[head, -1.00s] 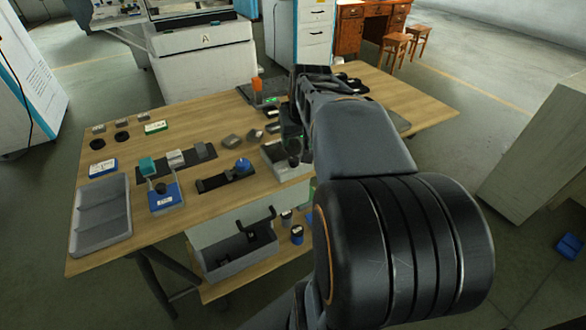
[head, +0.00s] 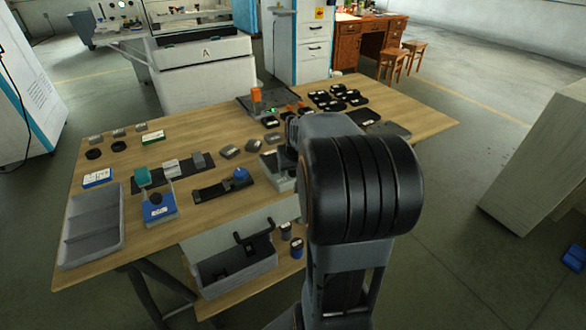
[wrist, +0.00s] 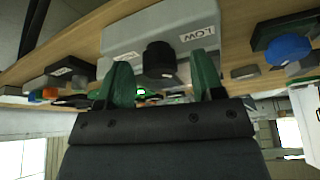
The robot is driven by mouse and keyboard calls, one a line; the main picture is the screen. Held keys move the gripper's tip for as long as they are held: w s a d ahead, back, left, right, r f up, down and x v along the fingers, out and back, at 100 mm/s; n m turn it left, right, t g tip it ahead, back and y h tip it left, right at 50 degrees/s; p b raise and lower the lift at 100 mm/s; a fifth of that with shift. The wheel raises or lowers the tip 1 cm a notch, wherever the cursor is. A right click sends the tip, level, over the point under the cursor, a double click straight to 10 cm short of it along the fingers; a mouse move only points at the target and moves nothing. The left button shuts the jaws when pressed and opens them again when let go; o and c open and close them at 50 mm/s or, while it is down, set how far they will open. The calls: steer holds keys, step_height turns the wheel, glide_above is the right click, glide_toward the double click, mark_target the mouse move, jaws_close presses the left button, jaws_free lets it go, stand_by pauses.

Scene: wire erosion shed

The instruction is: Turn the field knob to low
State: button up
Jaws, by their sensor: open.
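The field knob (wrist: 160,59) is a short black cylinder on a pale grey box (wrist: 138,32) in the wrist view. A white label reading LOW (wrist: 200,34) is on the box beside the knob. My gripper (wrist: 163,62) is open, its two green fingers on either side of the knob in the picture. I see a gap on both sides and cannot tell how deep the knob sits between the fingers. In the head view the grey box (head: 284,182) shows at the bench edge, and my arm hides the knob and gripper.
The wooden bench (head: 215,135) holds small grey blocks, a blue knob (head: 240,174) on a black strip, a blue device (head: 158,209) and a grey divided tray (head: 92,230). Black parts (head: 338,98) lie at the back. An open grey bin (head: 238,268) is below the front edge.

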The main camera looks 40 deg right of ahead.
steer(key=shift+c, duration=0.3)
steer(key=c, duration=0.9)
steer(key=shift+o, duration=0.2)
steer(key=n+y+b, duration=0.1)
steer(key=n, duration=0.2)
steer(key=shift+d+f, duration=0.1)
steer(key=shift+d, duration=0.05)
steer(key=shift+n+y+b, duration=0.7)
steer(key=shift+n+b, duration=0.05)
steer(key=shift+n, duration=0.65)
steer(key=o, duration=0.9)
